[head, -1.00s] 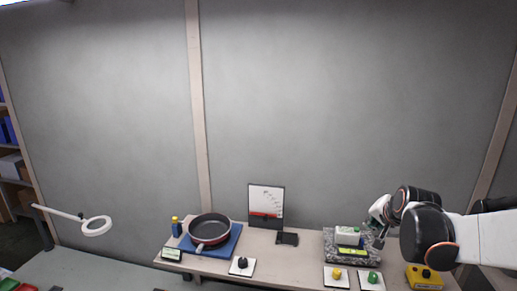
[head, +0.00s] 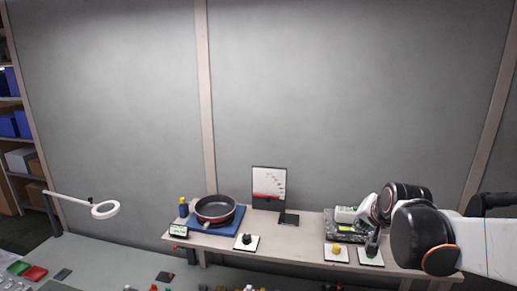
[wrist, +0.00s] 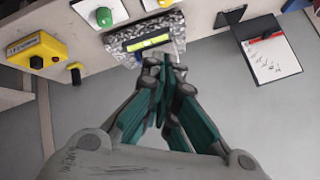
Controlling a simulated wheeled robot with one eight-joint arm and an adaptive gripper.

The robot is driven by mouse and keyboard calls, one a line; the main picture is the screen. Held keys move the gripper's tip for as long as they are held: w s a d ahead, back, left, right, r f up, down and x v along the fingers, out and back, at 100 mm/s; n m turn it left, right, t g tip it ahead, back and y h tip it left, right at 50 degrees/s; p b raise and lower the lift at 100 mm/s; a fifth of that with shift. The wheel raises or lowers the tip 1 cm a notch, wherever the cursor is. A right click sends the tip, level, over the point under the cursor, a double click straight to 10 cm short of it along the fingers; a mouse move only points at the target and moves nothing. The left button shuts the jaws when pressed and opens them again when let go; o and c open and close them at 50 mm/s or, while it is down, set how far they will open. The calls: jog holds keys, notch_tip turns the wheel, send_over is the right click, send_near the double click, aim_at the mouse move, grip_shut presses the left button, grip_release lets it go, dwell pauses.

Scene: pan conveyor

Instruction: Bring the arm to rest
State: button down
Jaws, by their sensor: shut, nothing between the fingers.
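My gripper (head: 372,244) hangs at the right end of the bench in the head view, in front of the granite block and over the plate with the green knob. In the wrist view my gripper (wrist: 170,64) has its teal and grey fingers together with nothing between them. The fingertips point at the granite block (wrist: 178,24) with its yellow-green level (wrist: 150,41); whether they touch it I cannot tell. My white and black arm reaches in from the right edge and hides part of the bench end.
The bench (head: 290,245) carries a dark red pan (head: 215,208) on a blue mat, a gauge panel (head: 268,186), a black-knob plate (head: 246,242) and a yellow-knob plate (head: 336,253). The wrist view shows a yellow box (wrist: 35,50).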

jog(key=s+a+f+n+g+b, duration=0.1)
jog(key=s+a+f+n+b, duration=0.3)
jog(key=s+f+b, duration=0.8)
jog(key=s+a+f+n+g+b, duration=0.1)
jog(key=s+a+f+n+b, duration=0.3)
jog(key=s+f+b, duration=0.8)
notch_tip(320, 180, down, 3)
jog(key=shift+s+a+r+y, duration=0.1)
jog(key=shift+s+a+y, duration=0.15)
jog(key=shift+a+y, duration=0.05)
